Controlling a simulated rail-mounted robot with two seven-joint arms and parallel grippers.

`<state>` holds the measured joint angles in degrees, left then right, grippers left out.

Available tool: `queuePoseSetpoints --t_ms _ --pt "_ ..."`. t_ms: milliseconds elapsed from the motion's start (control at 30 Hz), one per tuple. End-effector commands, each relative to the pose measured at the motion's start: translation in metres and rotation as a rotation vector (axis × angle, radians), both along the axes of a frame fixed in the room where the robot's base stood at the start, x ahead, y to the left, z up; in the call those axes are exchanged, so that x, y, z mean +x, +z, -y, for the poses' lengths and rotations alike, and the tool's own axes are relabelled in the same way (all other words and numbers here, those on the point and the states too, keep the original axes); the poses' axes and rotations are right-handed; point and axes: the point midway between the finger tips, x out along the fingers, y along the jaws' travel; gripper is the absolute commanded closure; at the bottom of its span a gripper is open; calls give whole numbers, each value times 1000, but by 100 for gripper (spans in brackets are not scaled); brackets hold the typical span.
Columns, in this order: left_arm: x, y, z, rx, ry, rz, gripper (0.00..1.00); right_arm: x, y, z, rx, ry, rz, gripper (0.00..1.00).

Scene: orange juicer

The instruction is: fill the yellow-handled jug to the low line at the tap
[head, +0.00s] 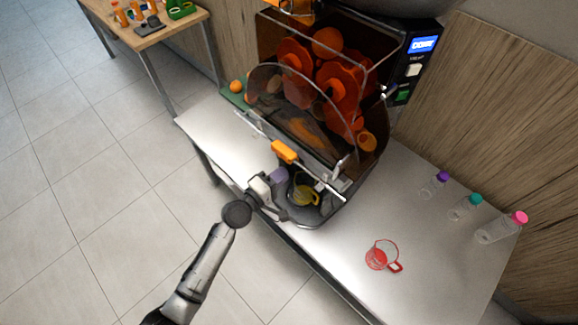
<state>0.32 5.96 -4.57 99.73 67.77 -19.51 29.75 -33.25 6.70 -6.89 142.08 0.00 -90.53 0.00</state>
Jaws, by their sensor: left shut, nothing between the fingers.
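The yellow-handled jug (306,197) stands in the dark bay at the bottom front of the juicer (325,95). Its yellow part shows; its low line and juice level are too small to tell. The tap itself cannot be made out clearly. An orange piece (284,151) sits on the bar across the juicer's front, above the jug. My left gripper (280,210) is at the front left edge of the bay, just left of the jug. It is shut and empty; whether it touches the jug cannot be told. My right gripper is out of view.
A red-handled jug (377,257) stands on the steel counter (330,255) to the right. Bottles with purple (434,186), teal (465,208) and pink (500,229) caps are along the back. A small purple item (278,175) is by the gripper. A wooden table (150,32) is far left.

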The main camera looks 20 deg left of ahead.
Motion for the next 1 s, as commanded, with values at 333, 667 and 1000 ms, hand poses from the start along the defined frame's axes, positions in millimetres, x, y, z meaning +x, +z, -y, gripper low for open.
queuePoseSetpoints --t_ms 333,667,1000 --pt "30 0 12 0 1 0 100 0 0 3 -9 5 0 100" --pt "33 -1 13 0 1 -1 100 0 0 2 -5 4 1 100" --pt "35 -10 13 -13 2 41 100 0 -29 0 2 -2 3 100"
